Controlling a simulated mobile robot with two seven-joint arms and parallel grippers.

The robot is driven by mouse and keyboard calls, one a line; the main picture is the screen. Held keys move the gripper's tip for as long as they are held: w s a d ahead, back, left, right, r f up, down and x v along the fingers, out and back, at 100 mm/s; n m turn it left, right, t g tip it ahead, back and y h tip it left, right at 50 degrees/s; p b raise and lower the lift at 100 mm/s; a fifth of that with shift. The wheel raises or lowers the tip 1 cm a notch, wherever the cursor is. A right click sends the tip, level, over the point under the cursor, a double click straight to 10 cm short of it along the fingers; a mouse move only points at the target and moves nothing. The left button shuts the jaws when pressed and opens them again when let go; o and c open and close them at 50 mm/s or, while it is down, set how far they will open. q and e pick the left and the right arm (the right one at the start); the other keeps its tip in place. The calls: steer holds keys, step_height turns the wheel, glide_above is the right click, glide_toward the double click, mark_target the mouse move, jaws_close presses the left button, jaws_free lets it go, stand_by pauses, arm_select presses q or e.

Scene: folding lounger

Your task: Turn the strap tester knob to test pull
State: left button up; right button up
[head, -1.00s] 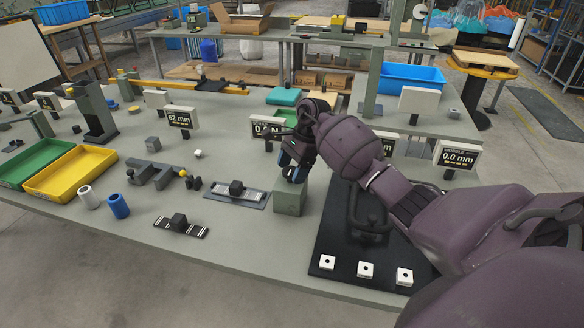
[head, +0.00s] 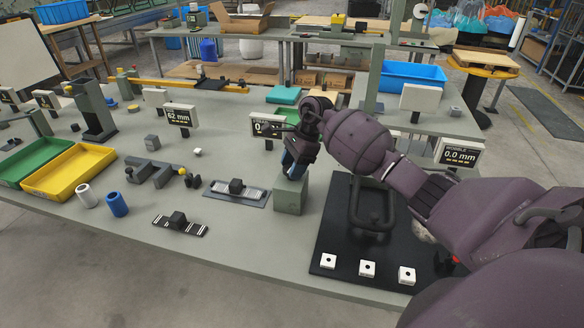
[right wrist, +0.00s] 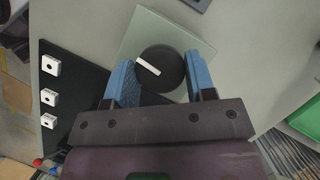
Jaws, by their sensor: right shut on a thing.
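The strap tester is a grey-green box (head: 290,198) at the middle of the bench, also seen from above in the right wrist view (right wrist: 190,38). Its round black knob (right wrist: 162,72) has a white pointer line slanting from upper left to lower right in that view. My right gripper (head: 290,170) points down onto the box, its blue fingers (right wrist: 163,84) shut on the knob from both sides. In the head view the fingers hide the knob. A display (head: 268,130) behind the gripper is partly covered; a 0 shows. My left gripper is not in view.
A black mat (head: 330,235) with a dark handle frame and three white blocks (head: 367,269) lies right of the box. A strap plate (head: 236,191) with a dark block lies close on the left. Yellow (head: 68,174) and green trays stand far left.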

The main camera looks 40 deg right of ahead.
steer(key=shift+d+f+m, duration=0.1)
steer(key=shift+m, duration=0.6)
steer(key=shift+s+m+t, duration=0.1)
steer(key=shift+m+t, duration=0.4)
steer(key=shift+m, duration=0.3)
steer(key=m, duration=0.1)
steer(key=m+t+h+p, duration=0.1)
steer(key=m, duration=0.3)
steer(key=shift+r+t+h, duration=0.25)
steer(key=shift+t+h, duration=0.05)
steer(key=shift+h, duration=0.1)
steer(key=m, duration=0.1)
steer(key=m+h+p, duration=0.1)
steer(key=m, duration=0.2)
steer(key=shift+a+m+t+h+p, duration=0.3)
steer(key=shift+m+t, duration=0.1)
steer(key=m+h, duration=0.1)
steer(key=m, duration=0.1)
steer(key=m+h, duration=0.1)
steer(key=m, duration=0.2)
steer(key=shift+a+f+m, duration=0.1)
steer(key=shift+f+m, duration=0.05)
steer(key=shift+m, duration=0.15)
steer(key=m+h, duration=0.1)
steer(key=m, duration=0.1)
steer(key=shift+m, duration=0.3)
steer(key=shift+m+g+h, duration=0.3)
steer(key=shift+m, duration=0.3)
